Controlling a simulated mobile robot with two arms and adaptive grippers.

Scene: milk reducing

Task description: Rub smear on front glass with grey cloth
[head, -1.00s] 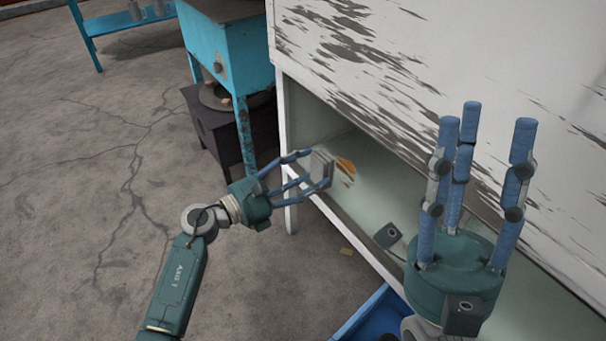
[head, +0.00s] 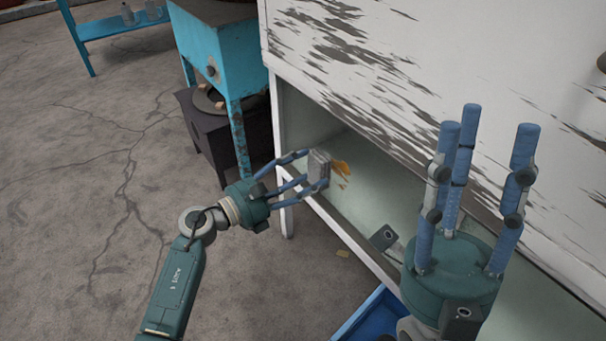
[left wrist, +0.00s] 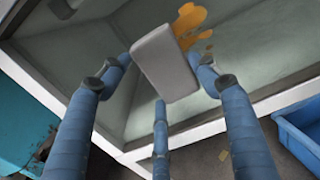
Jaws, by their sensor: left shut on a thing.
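My left gripper (head: 302,177) is shut on the grey cloth (head: 319,165), a folded grey pad, and holds it up at the front glass of the white cabinet. The cloth (left wrist: 163,63) also shows between the blue fingers in the left wrist view. An orange-brown smear (head: 341,169) shows just right of the cloth; in the left wrist view the smear (left wrist: 188,22) lies beyond the cloth's upper right edge. Whether the cloth touches the glass, or covers part of the smear, I cannot tell. My right gripper (head: 487,140) is open and empty, fingers pointing up, in front of the cabinet.
The white cabinet (head: 400,60) with peeling paint fills the right side. A blue bin (head: 362,316) stands on the floor below it. A turquoise stand (head: 212,45) and a dark low box (head: 205,135) stand left of it. The floor at left is clear.

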